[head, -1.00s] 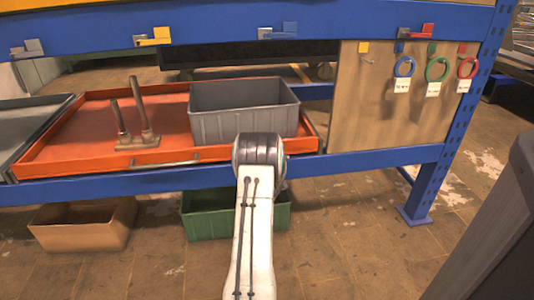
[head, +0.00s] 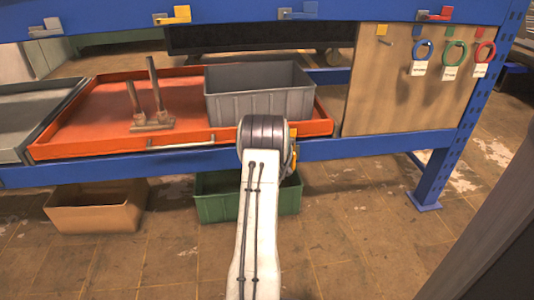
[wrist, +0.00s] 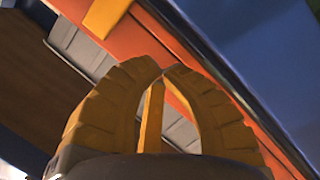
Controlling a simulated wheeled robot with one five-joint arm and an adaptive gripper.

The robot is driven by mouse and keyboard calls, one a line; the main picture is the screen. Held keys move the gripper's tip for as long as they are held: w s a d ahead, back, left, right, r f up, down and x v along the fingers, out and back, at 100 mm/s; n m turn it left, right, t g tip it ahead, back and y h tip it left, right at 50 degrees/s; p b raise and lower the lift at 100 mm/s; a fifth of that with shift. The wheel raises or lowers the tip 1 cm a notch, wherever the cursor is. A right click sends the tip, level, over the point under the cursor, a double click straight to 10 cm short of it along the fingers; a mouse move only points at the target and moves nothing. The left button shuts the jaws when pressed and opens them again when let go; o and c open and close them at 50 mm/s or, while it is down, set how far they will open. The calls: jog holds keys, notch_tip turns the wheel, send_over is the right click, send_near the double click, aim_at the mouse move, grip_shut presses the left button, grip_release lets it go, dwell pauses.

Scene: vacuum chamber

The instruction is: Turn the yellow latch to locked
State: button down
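The yellow latch (head: 175,14) is on the upper blue beam in the head view, with its yellow handle lying roughly level and pointing right from a small grey plate. My gripper is mostly hidden behind my wrist in the head view, in front of the grey bin, well below and right of the latch. In the wrist view my gripper (wrist: 163,72) shows two ridged yellow fingers with their tips together, and no held thing shows. A flat yellow piece (wrist: 106,14) is at the top of the wrist view; I cannot tell whether it is the latch.
Grey (head: 45,30), blue (head: 297,13) and red (head: 436,15) latches share the beam. Below are an orange tray (head: 95,110) with a metal post stand (head: 150,122), and a grey bin (head: 258,103). A board (head: 390,100) with hanging rings is at right.

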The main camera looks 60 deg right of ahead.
jog(key=f+p+v, duration=0.1)
jog(key=p+v, duration=0.4)
jog(key=v, duration=0.3)
jog(key=shift+a, duration=0.3)
jog(key=shift+w, duration=0.1)
jog(key=w+a+r+t+y+p, duration=0.1)
jog(key=w+a+r+y+p, duration=0.2)
jog(key=w+a+r+p, duration=0.45)
jog(key=w+a+r+y+p, duration=0.25)
jog(key=a+r+p, duration=0.25)
jog(key=a+r, duration=0.6)
jog(key=w+a+r+t+y+p, duration=0.1)
jog(key=w+a+r+y+p, duration=0.4)
jog(key=a+r, duration=0.4)
jog(key=s+a+r+n+g+y+p, duration=0.1)
jog(key=s+a+r+p, duration=0.35)
jog(key=a+r, duration=0.3)
jog(key=s+a+r+g+y+p, duration=0.1)
jog(key=s+a+r+p, duration=0.2)
jog(key=a+r+p, duration=0.4)
jog(key=s+a+r+g+y+p, duration=0.1)
jog(key=s+a+r+p, duration=0.2)
jog(key=s+a, duration=0.2)
jog(key=s+a+r+g+y+p, duration=0.1)
jog(key=s+a+r+g+p, duration=0.1)
jog(key=s+a, duration=0.3)
jog(key=s+r+p, duration=0.1)
jog(key=s, duration=0.3)
jog(key=shift+r, duration=0.25)
